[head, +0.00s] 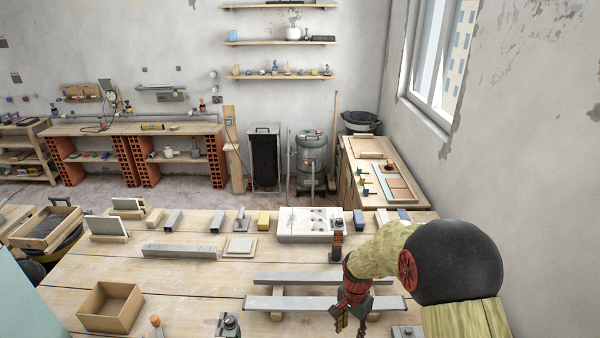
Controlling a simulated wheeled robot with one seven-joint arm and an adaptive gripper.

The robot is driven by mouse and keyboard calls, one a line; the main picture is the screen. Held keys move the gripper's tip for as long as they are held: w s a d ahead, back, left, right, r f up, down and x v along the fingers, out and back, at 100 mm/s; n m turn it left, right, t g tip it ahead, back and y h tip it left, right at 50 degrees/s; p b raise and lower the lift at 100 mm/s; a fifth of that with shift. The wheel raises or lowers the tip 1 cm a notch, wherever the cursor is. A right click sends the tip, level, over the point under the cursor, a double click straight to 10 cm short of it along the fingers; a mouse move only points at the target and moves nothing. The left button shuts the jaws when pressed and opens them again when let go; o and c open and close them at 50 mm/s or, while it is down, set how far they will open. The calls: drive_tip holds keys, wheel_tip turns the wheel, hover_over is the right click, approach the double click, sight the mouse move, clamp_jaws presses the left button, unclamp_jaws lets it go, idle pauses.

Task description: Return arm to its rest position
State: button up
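My arm reaches in from the right side of the head view, with a large black rounded joint and wood-textured links. My gripper (351,325), red and dark, hangs pointing down over the front right of the wooden workbench (180,262). Its two fingers look spread apart, with nothing seen between them. It is in front of the grey metal bars (310,302) and hides part of them. Whether it touches them cannot be told.
An open cardboard box (111,307) stands at the bench's front left. A white block (310,224) and several small blocks line the back edge. A dark upright tool (337,243) stands behind my gripper. A side bench (385,180) is along the right wall.

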drive_tip(key=s+d+r+n+t+b, duration=0.3)
drive_tip(key=s+r+n+t+b, duration=0.3)
drive_tip(key=s+r, duration=1.7)
drive_tip(key=shift+s+r+n+b, duration=0.2)
drive_tip(key=shift+s+n+b, duration=0.45)
drive_tip(key=shift+n+b, duration=1.15)
drive_tip(key=shift+n+p, duration=0.3)
drive_tip(key=shift+p, duration=0.05)
